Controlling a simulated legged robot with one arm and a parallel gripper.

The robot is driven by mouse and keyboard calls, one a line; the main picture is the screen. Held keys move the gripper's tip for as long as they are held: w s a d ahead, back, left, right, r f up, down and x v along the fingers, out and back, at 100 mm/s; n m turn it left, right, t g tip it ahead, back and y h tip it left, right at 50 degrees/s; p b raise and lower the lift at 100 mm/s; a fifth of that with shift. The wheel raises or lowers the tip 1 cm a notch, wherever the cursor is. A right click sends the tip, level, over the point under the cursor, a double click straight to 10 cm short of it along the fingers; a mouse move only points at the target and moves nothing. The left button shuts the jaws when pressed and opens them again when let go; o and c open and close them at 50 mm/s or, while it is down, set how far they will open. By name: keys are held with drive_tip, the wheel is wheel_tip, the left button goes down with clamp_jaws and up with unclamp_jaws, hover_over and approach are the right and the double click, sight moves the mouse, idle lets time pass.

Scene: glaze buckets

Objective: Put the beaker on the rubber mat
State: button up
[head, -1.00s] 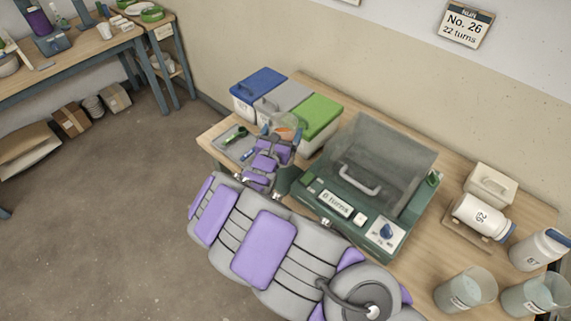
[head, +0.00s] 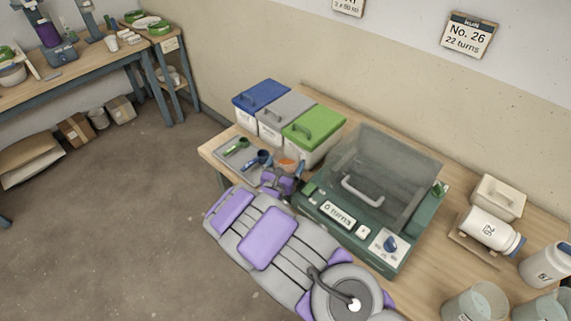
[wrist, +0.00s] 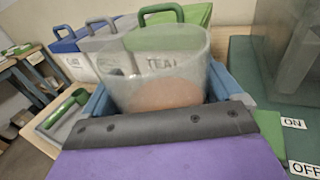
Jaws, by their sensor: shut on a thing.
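A clear beaker (wrist: 160,75) with an orange-brown patch low inside fills the middle of the wrist view. My gripper (wrist: 165,95) is shut on it, with a blue finger at each side. In the head view my gripper (head: 284,176) is small and partly hidden by my arm, in front of the green-lidded bin. Only an orange bit of the beaker (head: 288,164) shows clearly there. Whether its base touches the table is hidden. I cannot make out a rubber mat for sure in either view.
Blue (head: 262,95), grey (head: 284,120) and green-lidded (head: 313,135) bins stand behind. A grey tray with scoops (head: 232,158) lies left of my gripper. A dark green machine (head: 350,215) with a clear hood stands right. Jars and more beakers (head: 475,305) stand farther right.

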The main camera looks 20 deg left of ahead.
drive_tip(key=shift+a+r, duration=0.1)
drive_tip(key=shift+a, duration=0.05)
drive_tip(key=o, duration=1.7)
drive_tip(key=shift+a, duration=0.15)
drive_tip(key=shift+o, duration=0.2)
drive_tip(key=shift+s, duration=0.2)
drive_tip(key=s+p, duration=0.3)
drive_tip(key=s, duration=0.8)
drive_tip(key=shift+s, duration=0.35)
drive_tip(key=shift+r, duration=0.1)
